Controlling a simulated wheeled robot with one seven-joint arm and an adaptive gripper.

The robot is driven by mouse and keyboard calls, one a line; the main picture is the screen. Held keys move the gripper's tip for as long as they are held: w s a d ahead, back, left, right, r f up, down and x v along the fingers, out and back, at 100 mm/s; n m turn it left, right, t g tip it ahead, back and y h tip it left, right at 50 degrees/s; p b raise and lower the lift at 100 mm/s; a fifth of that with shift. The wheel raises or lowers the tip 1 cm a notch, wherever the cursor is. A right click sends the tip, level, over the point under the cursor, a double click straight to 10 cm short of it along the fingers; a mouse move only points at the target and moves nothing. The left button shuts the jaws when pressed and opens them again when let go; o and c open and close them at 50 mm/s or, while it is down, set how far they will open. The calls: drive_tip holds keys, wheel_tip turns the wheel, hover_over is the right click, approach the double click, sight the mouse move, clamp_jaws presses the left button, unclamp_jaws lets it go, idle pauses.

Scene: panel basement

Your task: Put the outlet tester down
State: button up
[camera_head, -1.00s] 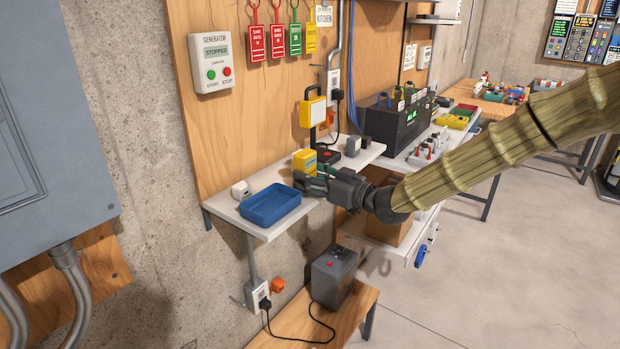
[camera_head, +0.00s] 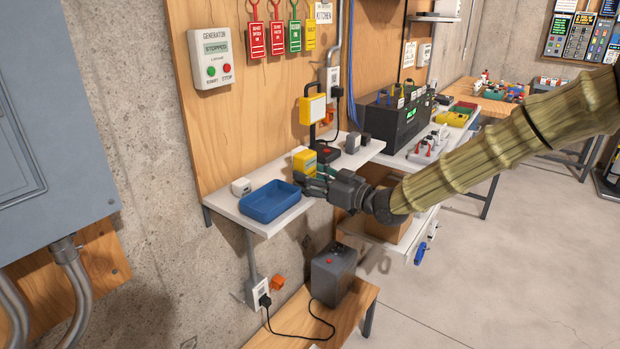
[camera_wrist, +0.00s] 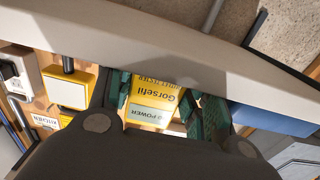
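The outlet tester (camera_head: 305,163) is a small yellow box standing at the right part of the white wall shelf (camera_head: 257,222). It appears to rest on the shelf; its underside is partly hidden by my fingers. My gripper (camera_head: 317,182) is at its near side. In the wrist view the tester (camera_wrist: 155,92) shows its label and a small display reading "NO POWER". It lies between my two green fingers (camera_wrist: 163,108), close to the left one, with a narrow gap on the right. The fingers look open around it.
A yellow lamp (camera_head: 313,110) stands behind the tester. A grey box (camera_head: 333,275) sits on the wooden bench below.

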drive_tip(key=o, duration=0.3)
drive_tip(key=shift+s+f, duration=0.2)
drive_tip(key=shift+f, duration=0.55)
drive_tip(key=shift+o, duration=0.8)
drive_tip(key=shift+f, duration=0.25)
drive_tip(key=shift+s, duration=0.1)
drive_tip(key=shift+r+p, duration=0.4)
drive_tip(key=shift+r, duration=0.25)
drive_tip(key=b+v, duration=0.1)
drive_tip(key=v, duration=1)
drive_tip(key=shift+d+r+b, duration=0.4)
drive_tip(key=shift+d+r, duration=0.05)
drive_tip(key=shift+r, duration=0.05)
